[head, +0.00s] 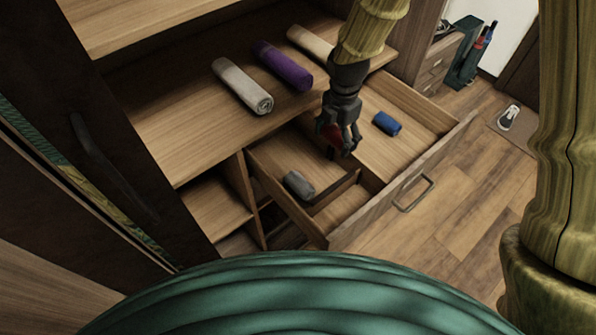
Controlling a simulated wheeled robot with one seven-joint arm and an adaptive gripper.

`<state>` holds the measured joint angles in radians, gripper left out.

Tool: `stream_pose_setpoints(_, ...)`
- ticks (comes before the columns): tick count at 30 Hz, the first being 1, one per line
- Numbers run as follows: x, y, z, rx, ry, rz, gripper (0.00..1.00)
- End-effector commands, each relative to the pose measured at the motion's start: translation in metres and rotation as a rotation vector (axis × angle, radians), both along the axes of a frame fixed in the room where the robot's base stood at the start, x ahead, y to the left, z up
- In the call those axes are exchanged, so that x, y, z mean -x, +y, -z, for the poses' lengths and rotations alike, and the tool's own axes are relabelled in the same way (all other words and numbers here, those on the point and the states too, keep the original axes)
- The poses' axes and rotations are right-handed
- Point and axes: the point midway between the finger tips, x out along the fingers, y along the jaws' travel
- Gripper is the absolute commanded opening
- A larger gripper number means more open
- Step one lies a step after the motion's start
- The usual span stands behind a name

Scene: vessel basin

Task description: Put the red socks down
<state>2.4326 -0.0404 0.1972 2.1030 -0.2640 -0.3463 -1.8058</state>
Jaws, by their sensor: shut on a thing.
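My gripper (341,140) is shut on the red socks (331,131), which show only as a small red patch between and beside its dark fingers. It points down over the open drawer (417,172), near the partition between its compartments. I cannot tell whether the socks touch the drawer or hang above it. Blue rolled socks (387,123) lie in the far right compartment. Grey rolled socks (299,185) lie in the near left compartment.
On the shelf (190,135) above the drawer lie a grey roll (242,86), a purple roll (283,66) and a beige roll (310,46). A dark door (90,110) stands at the left. A shoe (509,117) is on the floor at the right.

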Motion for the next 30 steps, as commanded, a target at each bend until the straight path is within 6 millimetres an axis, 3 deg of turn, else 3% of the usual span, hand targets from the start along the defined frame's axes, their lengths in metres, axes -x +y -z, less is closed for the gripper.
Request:
stream_pose_setpoints(9, 0.028, 0.026, 0.004, 0.011, 0.001, -0.003, 0.58)
stream_pose_setpoints(21, 0.03, 0.027, 0.053, 0.011, 0.001, -0.002, 0.58)
stream_pose_setpoints(30, 0.03, 0.027, 0.069, 0.01, 0.002, -0.002, 0.58)
